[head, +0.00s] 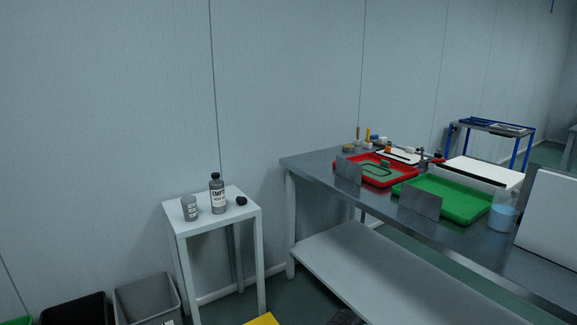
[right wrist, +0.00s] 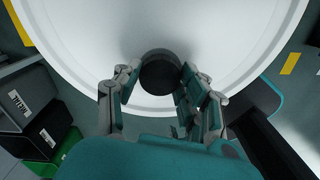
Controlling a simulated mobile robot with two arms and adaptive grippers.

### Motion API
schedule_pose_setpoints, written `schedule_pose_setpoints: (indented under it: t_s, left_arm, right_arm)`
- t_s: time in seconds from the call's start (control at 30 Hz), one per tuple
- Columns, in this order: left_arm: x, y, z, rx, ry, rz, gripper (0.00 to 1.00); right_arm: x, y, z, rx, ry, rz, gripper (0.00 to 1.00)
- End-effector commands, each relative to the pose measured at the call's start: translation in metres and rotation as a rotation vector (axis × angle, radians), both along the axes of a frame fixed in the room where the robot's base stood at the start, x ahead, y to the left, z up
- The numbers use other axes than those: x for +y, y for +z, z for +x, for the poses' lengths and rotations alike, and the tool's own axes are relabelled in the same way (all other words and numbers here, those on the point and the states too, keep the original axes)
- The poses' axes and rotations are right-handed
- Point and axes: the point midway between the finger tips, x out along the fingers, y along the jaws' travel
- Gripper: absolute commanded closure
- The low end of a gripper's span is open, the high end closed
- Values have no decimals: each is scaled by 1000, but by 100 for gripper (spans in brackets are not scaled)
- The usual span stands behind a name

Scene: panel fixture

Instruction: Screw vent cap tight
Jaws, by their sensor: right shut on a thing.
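In the right wrist view a dark round cap (right wrist: 159,76) sits between the fingers of my right gripper (right wrist: 158,70). The fingers are shut on it from the left and right sides. The cap is seen against a large white round surface (right wrist: 90,45) with a raised rim. I cannot tell how tightly the cap is seated, as its underside is hidden. My left gripper is in neither view, and my right gripper does not show in the head view.
In the head view a small white stand (head: 213,222) holds a bottle (head: 217,196), a grey cup (head: 190,208) and a small black object (head: 241,201). A steel bench (head: 315,168) bears a red tray (head: 378,181) and a green tray (head: 455,207). Bins (head: 146,300) stand lower left.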

Motion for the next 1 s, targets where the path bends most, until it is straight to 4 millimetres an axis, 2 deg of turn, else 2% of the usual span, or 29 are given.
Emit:
schedule_pose_setpoints:
  t_s: [0.77,1.0]
  left_arm:
    - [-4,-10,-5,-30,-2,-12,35]
    - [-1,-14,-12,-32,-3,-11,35]
  right_arm:
    - [0,1,0,0,-138,1,95]
    - [0,1,0,-1,-181,0,95]
